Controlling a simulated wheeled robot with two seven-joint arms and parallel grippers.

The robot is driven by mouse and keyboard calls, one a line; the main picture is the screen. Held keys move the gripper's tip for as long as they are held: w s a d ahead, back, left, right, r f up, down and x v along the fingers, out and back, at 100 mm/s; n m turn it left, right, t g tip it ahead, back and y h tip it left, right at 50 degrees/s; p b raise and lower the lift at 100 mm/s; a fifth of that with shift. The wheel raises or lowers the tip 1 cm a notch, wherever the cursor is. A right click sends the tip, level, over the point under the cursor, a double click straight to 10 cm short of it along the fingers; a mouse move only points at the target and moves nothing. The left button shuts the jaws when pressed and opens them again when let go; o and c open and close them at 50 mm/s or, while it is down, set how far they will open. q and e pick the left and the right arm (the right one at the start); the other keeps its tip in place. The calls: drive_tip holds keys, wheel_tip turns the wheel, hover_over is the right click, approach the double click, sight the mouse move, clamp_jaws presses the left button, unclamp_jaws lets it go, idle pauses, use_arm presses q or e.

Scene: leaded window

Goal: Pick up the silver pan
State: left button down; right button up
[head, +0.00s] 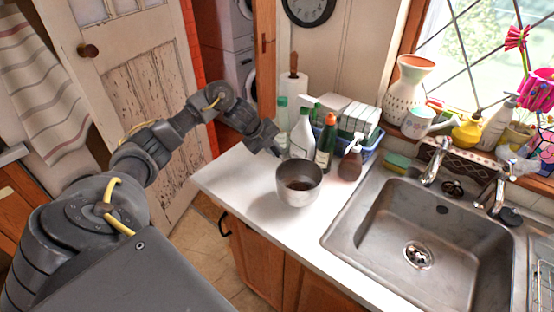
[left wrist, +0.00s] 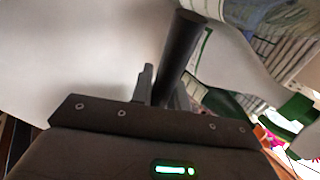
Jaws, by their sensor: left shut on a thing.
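The silver pan (head: 299,184) is a deep round bowl shape at the left part of the white counter, with its open top facing up. I cannot tell whether its base touches the counter. My left gripper (head: 277,150) is just behind and left of the pan's rim. In the left wrist view, the jaws of my left gripper (left wrist: 162,95) are shut on a dark round handle (left wrist: 181,42), which I take as the pan's. The handle is mostly hidden in the head view. My right gripper is not in view.
Spray bottles (head: 302,135), a green bottle (head: 326,145) and a brown soap bottle (head: 350,160) stand close behind the pan, by a blue basket (head: 370,143). A steel sink (head: 400,225) lies to the right. The counter (head: 290,225) in front of the pan is clear.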

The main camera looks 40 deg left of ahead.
use_arm(q)
drive_tip(key=s+r, duration=0.1)
drive_tip(key=r, duration=0.1)
drive_tip(key=s+r+b, duration=0.1)
drive_tip(key=s+r, duration=0.1)
drive_tip(key=shift+s+r, duration=0.15)
drive_tip(key=shift+s, duration=0.15)
drive_tip(key=s+r+b, duration=0.2)
drive_tip(key=s+r, duration=0.2)
drive_tip(key=s, duration=0.5)
drive_tip(key=shift+d, duration=0.35)
